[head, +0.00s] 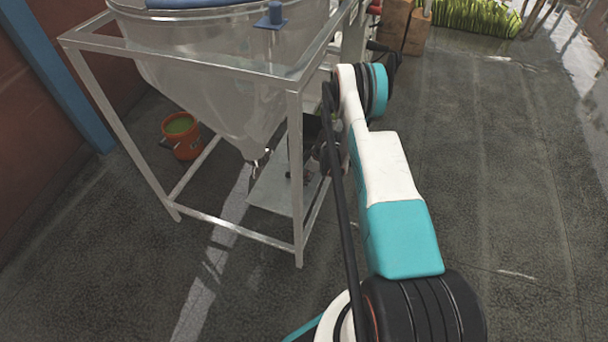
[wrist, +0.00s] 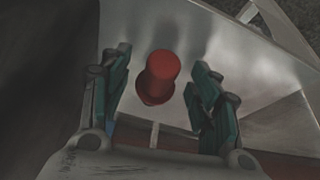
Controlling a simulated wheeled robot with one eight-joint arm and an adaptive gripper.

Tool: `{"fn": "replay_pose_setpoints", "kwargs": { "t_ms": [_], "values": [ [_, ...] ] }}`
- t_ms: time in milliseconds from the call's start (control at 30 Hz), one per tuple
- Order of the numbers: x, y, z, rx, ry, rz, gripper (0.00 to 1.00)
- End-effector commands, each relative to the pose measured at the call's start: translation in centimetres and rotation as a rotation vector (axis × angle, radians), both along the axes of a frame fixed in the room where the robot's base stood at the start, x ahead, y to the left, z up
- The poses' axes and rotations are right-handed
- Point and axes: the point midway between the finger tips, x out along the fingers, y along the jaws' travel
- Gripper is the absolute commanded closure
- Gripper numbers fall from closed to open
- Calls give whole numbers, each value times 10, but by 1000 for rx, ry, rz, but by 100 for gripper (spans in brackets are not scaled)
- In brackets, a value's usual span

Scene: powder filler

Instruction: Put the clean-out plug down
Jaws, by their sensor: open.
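The red clean-out plug (wrist: 160,75), a short cylinder with a wider collar at its lower end, shows in the wrist view against a grey metal plate (wrist: 205,30). It appears to rest on the plate. My gripper (wrist: 163,62) is open, one green-padded finger on each side of the plug, with a visible gap on both sides. In the head view my gripper is low beneath the hopper, largely hidden by my arm and the frame leg. I cannot make out the plug there. A pale plate (head: 268,200) lies low under the hopper.
The hopper (head: 205,85) tapers down inside a metal frame (head: 297,180) close beside my arm. An orange bucket (head: 186,145) with green contents stands behind the frame on the left. Cardboard boxes (head: 405,22) stand at the back. The floor (head: 500,170) on the right is clear.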

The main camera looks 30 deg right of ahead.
Motion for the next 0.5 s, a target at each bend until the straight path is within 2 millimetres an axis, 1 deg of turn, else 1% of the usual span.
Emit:
{"fn": "replay_pose_setpoints", "kwargs": {
  "t_ms": [67, 167, 267, 500],
  "values": [
    [0, 0, 2, 0, 0, 0, 44],
    [-3, -3, 10, 0, 0, -1, 44],
    [-7, -6, 25, 0, 0, -1, 44],
    [-22, -19, 71, 0, 0, -2, 44]
  ]
}}
